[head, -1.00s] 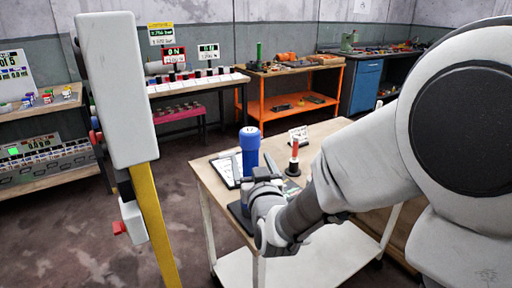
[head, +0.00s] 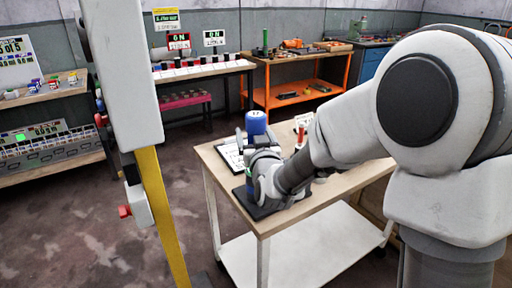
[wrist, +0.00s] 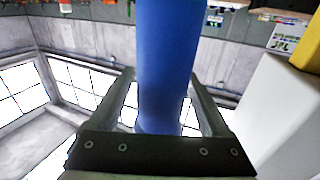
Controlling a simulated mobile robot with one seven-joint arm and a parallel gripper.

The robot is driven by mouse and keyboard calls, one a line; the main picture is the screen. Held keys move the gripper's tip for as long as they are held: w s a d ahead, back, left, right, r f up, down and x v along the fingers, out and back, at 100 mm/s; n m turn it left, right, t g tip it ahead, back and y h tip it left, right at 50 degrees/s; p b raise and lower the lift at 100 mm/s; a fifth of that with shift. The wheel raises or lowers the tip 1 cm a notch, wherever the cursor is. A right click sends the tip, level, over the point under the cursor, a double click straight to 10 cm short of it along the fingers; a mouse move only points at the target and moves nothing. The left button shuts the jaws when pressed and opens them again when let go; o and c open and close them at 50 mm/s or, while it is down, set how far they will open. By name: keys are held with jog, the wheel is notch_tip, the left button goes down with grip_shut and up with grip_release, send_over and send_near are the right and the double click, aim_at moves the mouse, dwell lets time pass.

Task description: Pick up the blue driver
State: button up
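The blue driver (head: 256,122) stands upright at the left end of the table, with its rounded blue top showing in the head view. My gripper (head: 256,138) is at the driver, and its body hides much of the lower part. In the wrist view, the driver (wrist: 168,60) runs between the two fingers of my gripper (wrist: 162,78). Light gaps show between it and the lower parts of the fingers. The fingers look spread around it. Contact at the tips is not clear.
The wooden table (head: 285,217) also carries a dark mat (head: 262,208), a clipboard (head: 232,156) and a red-and-black tool (head: 300,135). A grey box on a yellow post (head: 160,215) stands at the left. An orange workbench (head: 303,95) is behind. Floor is open at the left.

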grip_shut()
jog(key=shift+r, duration=0.15)
